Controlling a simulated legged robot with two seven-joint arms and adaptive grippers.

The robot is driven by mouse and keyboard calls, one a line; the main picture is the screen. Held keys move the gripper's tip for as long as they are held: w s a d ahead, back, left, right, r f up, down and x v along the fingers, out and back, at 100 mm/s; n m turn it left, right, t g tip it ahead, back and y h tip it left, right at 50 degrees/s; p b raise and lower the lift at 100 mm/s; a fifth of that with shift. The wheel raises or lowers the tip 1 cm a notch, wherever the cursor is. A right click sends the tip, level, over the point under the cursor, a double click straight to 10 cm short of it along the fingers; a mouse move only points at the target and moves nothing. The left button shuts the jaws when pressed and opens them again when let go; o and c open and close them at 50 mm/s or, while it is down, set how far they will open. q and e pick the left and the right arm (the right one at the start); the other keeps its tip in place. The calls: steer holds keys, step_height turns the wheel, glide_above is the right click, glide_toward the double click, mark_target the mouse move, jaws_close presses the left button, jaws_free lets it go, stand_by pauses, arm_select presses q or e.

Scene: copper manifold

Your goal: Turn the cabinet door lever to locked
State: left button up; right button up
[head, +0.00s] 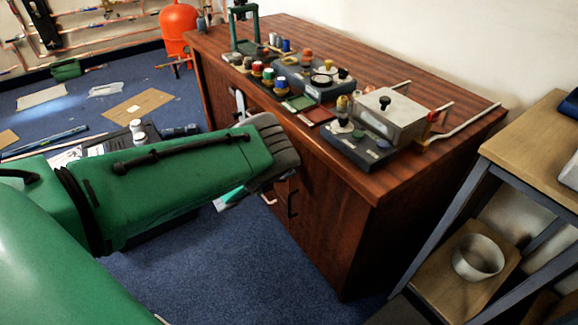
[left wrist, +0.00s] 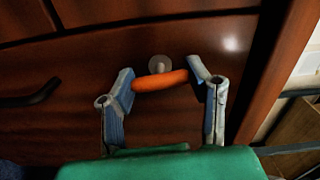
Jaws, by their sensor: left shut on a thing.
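The orange lever (left wrist: 160,80) shows in the left wrist view on the reddish-brown wooden cabinet door (left wrist: 75,80). It lies nearly level in that picture, its right end slightly higher, just below a round grey metal fitting (left wrist: 157,63). My left gripper (left wrist: 165,82) has one blue-grey finger at each end of the lever and is shut on it. In the head view my green left arm reaches from the left to the front of the cabinet (head: 335,215); it hides the lever and the fingertips. My right gripper is not in view.
Control boxes with knobs and buttons (head: 318,80) stand on the cabinet top. A dark door handle (left wrist: 32,95) is left of the lever. A wooden-topped stand (head: 530,140) is at right, with a white bowl (head: 478,258) low down. Blue carpet (head: 230,285) is open in front.

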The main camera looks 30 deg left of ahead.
arm_select(q)
steer(key=shift+s+f+m, duration=0.1)
steer(key=shift+f+m, duration=0.15)
steer(key=shift+m, duration=0.25)
steer(key=o, duration=1.2)
steer(key=shift+r, duration=0.1)
steer(key=shift+s+a, duration=0.1)
steer(key=v, duration=0.7)
